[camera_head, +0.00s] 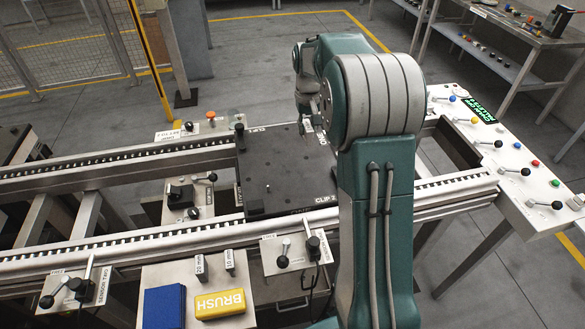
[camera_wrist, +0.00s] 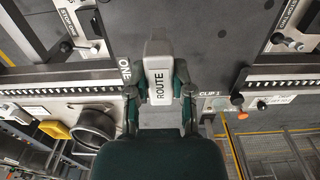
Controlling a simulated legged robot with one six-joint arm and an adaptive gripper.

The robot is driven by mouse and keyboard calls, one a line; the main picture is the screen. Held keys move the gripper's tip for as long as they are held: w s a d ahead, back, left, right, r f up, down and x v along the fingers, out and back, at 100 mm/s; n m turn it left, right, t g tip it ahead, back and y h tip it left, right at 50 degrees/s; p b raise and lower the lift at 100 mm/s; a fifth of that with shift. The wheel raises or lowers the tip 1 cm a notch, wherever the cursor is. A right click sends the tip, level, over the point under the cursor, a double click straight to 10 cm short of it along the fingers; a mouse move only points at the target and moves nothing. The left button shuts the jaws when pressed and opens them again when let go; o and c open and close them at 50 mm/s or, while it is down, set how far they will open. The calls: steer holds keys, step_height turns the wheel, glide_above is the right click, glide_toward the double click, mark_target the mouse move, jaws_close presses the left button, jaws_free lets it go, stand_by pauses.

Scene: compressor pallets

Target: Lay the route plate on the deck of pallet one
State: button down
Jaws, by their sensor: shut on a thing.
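The route plate (camera_wrist: 160,80) is a pale block marked ROUTE. It shows upright in the middle of the wrist view, between the two fingers of my gripper (camera_wrist: 159,97), which is shut on it. A dark deck (camera_wrist: 212,50) marked CLIP 1 lies behind it, with a label reading ONE beside the plate. Whether the plate touches the deck I cannot tell. In the head view the dark pallet deck (camera_head: 285,172) marked CLIP 2 sits across the rails. My gripper (camera_head: 308,118) is above its far right part there, partly hidden by my arm, and the plate is hard to make out.
Two roller rails (camera_head: 120,243) run left to right under the pallet. A panel of levers (camera_head: 510,165) stands at the right. Small posts stand on the deck.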

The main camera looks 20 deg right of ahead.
steer(key=s+a+f, duration=0.1)
steer(key=f, duration=0.1)
steer(key=s+a+f, duration=0.1)
steer(key=a+f, duration=0.1)
steer(key=s+a+f, duration=0.1)
steer(key=a+f, duration=0.1)
steer(key=shift+s+a+f, duration=0.15)
steer(key=shift+s+a, duration=0.1)
steer(key=shift+s, duration=0.15)
steer(key=shift+s+a+f, duration=0.1)
steer(key=shift+f, duration=0.85)
steer(key=shift+s+a+f, duration=0.1)
steer(key=shift+f, duration=0.8)
steer(key=c, duration=0.5)
jaws_free()
steer(key=shift+f, duration=0.1)
step_height(320, 180, up, 12)
